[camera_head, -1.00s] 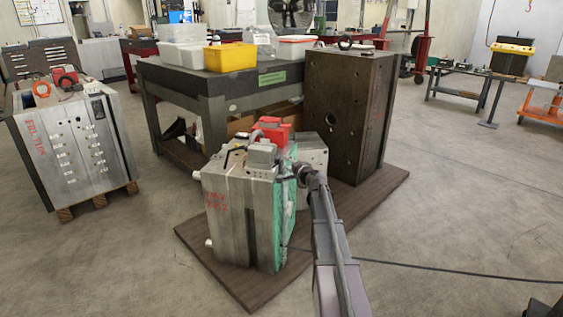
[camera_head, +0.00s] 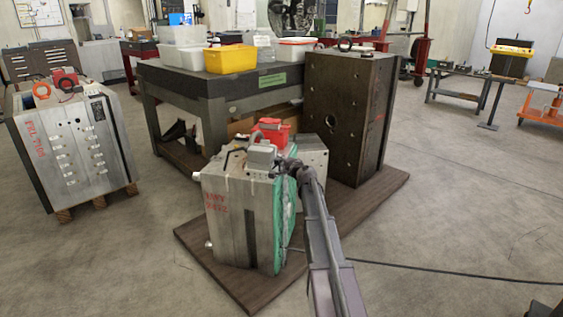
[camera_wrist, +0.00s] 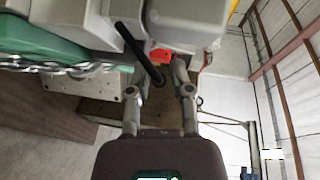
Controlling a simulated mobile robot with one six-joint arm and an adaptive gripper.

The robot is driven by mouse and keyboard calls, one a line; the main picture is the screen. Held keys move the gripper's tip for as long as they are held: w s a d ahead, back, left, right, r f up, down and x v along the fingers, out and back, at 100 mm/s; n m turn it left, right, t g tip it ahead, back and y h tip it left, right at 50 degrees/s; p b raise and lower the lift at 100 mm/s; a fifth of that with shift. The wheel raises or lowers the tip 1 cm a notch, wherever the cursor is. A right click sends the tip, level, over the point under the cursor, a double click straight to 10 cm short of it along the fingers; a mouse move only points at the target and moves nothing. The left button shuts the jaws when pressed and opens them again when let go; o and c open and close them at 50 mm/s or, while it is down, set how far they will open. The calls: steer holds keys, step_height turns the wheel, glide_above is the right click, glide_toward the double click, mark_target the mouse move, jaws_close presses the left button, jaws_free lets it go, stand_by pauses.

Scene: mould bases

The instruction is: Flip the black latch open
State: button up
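The black latch (camera_wrist: 133,48) shows in the wrist view as a dark bar slanting down from a grey box, its rounded end (camera_wrist: 158,80) near my fingers. My gripper (camera_wrist: 162,88) is open, its two fingers apart. The latch's end appears in the gap between them, closer to the left finger; I cannot tell whether they touch. In the head view my gripper (camera_head: 298,170) is at the upper right edge of the steel-and-green mould base (camera_head: 232,222). The latch cannot be made out there.
A grey box (camera_head: 262,153) and a red box (camera_head: 271,130) sit on top of the mould base. A tall dark mould block (camera_head: 345,115) stands behind it on the same wooden board (camera_head: 212,270). A black cable (camera_head: 440,270) lies on the floor at right.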

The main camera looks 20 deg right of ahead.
jaws_close()
steer(key=shift+f+b, duration=0.2)
steer(key=shift+b, duration=0.35)
steer(key=f+m+t+b, duration=0.1)
steer(key=m+t+b, duration=0.1)
steer(key=b, duration=0.2)
steer(key=f+m+t+b, duration=0.1)
steer(key=m+t+b, duration=0.1)
steer(key=m+b, duration=0.1)
steer(key=d+f+m+t+h+b, duration=0.1)
steer(key=m+b, duration=0.1)
steer(key=b, duration=0.2)
steer(key=shift+s+t+b, duration=0.35)
steer(key=shift+s+t, duration=0.05)
steer(key=shift+m+h, duration=0.3)
steer(key=shift+m, duration=0.1)
